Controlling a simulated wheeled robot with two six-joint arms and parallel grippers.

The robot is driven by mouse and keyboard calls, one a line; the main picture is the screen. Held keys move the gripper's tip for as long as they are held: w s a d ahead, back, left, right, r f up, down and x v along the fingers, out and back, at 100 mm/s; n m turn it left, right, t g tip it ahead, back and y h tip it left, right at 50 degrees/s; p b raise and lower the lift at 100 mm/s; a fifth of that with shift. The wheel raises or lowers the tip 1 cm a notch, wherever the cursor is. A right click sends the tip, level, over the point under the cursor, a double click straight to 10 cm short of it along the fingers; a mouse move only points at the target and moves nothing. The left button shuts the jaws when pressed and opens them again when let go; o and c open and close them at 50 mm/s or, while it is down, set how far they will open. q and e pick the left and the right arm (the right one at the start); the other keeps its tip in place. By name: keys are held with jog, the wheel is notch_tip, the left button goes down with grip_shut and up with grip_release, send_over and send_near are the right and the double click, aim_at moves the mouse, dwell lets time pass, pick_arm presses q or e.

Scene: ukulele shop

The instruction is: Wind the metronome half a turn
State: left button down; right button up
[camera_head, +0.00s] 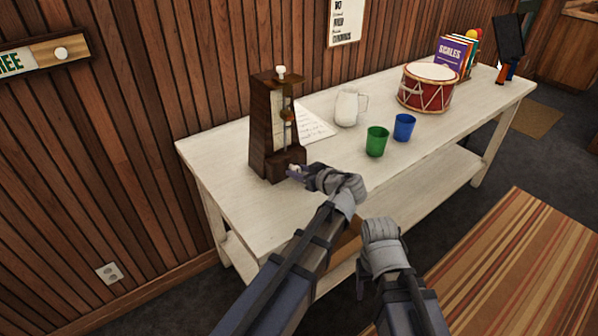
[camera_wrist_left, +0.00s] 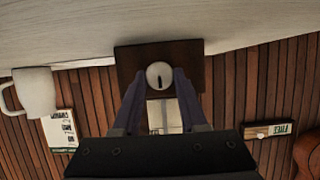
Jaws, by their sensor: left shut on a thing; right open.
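The metronome (camera_head: 262,130) is a tall dark wooden case standing upright at the left part of the white table. It has a pale front panel and a white knob on top. My left gripper (camera_head: 296,172) is at the low front of its base. In the left wrist view, which shows the scene upside down, my left gripper (camera_wrist_left: 160,88) is shut on a round white winding knob (camera_wrist_left: 160,73) with a dark mark, a finger on either side. My right gripper (camera_head: 361,279) is open, low before the table's front edge.
On the white table (camera_head: 225,165), a sheet of paper (camera_head: 313,124) lies behind the metronome. A white mug (camera_head: 347,107), green cup (camera_head: 376,142), blue cup (camera_head: 404,127), red drum (camera_head: 426,90) and books (camera_head: 452,57) stand to the right. The table's front strip is clear.

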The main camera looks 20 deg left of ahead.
pick_arm(q)
jog(key=shift+w+d+f+m+g+y+b, duration=0.15)
jog(key=shift+m+g+y, duration=0.15)
jog(key=shift+m, duration=0.3)
jog(key=shift+w+r+m+g+y+b, duration=0.1)
jog(key=shift+m+g+y+b, duration=0.15)
jog(key=shift+m, duration=0.35)
jog(key=shift+f+m+g+y+b, duration=0.1)
jog(key=shift+m+g+y+b, duration=0.45)
jog(key=shift+m, duration=0.55)
jog(key=shift+c, duration=2.4)
grip_release()
jog(key=shift+s+d, duration=0.1)
